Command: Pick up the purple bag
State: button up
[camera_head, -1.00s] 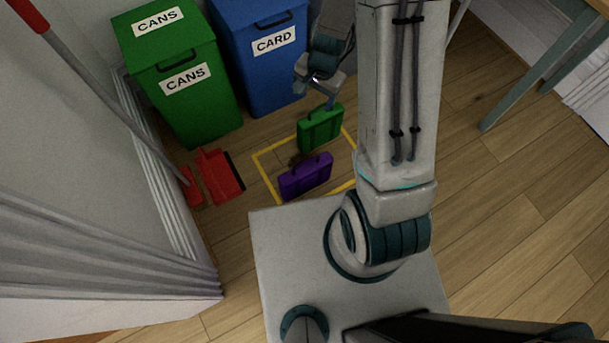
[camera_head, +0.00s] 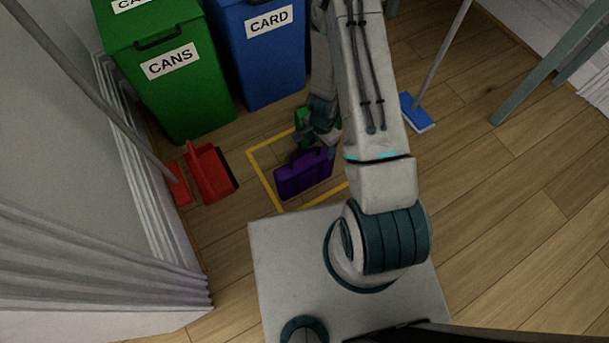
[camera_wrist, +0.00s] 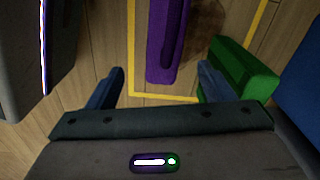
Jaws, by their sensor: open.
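The purple bag (camera_head: 303,174) stands on the wooden floor inside a yellow outlined square, close in front of my base. In the wrist view the purple bag (camera_wrist: 166,45) runs up the middle, seen from above, with its near end in line with the gap between my fingers. My gripper (camera_wrist: 160,88) is open and empty, with one finger to each side of the bag's line. In the head view my gripper (camera_head: 318,140) is just above and behind the bag, partly hidden by my arm. I cannot tell whether it touches the bag.
A green bag (camera_wrist: 243,70) stands beside my right finger; in the head view it is mostly hidden. A green CANS bin (camera_head: 170,75) and a blue CARD bin (camera_head: 262,55) stand behind. A red dustpan (camera_head: 208,172) lies left, a blue broom (camera_head: 418,112) right.

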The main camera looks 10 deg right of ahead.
aim_at(308, 169)
jog(key=shift+w+a+f+b, duration=0.15)
jog(key=shift+f+b, duration=0.7)
jog(key=shift+f, duration=0.75)
jog(key=shift+w+a+f+b, duration=0.15)
jog(key=shift+f+b, duration=0.65)
jog(key=shift+f, duration=0.75)
jog(key=shift+s+r, duration=0.1)
jog(key=c, duration=1.4)
